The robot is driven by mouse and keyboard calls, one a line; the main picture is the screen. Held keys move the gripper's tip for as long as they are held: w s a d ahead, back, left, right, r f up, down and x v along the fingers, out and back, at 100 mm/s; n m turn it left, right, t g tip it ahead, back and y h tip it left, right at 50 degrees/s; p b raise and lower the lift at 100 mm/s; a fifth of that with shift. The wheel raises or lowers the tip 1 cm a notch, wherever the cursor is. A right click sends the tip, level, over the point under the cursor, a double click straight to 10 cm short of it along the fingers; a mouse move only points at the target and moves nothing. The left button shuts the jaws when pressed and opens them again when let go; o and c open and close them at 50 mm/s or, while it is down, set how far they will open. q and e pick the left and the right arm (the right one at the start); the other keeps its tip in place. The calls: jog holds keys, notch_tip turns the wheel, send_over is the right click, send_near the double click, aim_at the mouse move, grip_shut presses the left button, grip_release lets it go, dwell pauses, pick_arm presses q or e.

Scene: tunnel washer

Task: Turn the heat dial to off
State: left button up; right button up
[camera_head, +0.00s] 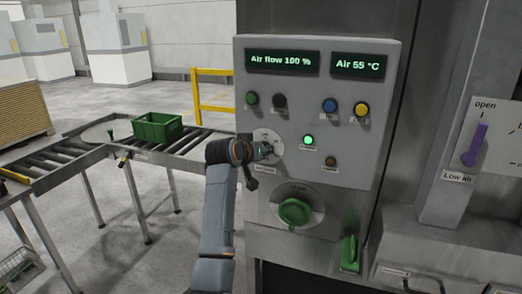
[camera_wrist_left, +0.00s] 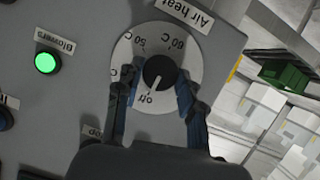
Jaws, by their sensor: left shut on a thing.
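The heat dial is a black knob (camera_wrist_left: 159,70) on a round white plate (camera_wrist_left: 130,47) labelled "Air heat", with marks for temperatures and "off". Its white pointer line is toward the "off" mark in the left wrist view. My left gripper (camera_wrist_left: 158,92) has one finger on each side of the knob and is shut on it. In the head view, my left gripper (camera_head: 268,151) reaches the grey control panel (camera_head: 360,150) and covers much of the dial plate (camera_head: 262,133). My right gripper is not in view.
Displays read "Air flow 100 %" (camera_head: 282,62) and "Air 55 °C" (camera_head: 358,65). A lit green Blowers button (camera_head: 308,140) is right of the dial. A large green knob (camera_head: 295,211) and a green handle (camera_head: 349,253) are below. A roller conveyor (camera_head: 70,155) carries a green crate (camera_head: 157,128).

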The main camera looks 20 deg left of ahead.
pick_arm(q)
jog(key=shift+f, duration=0.2)
dwell(0.4)
jog(key=o, duration=1.2)
jog(key=shift+r, duration=0.1)
jog(key=v, duration=1.2)
jog(key=shift+a, duration=0.1)
jog(key=shift+w, duration=0.1)
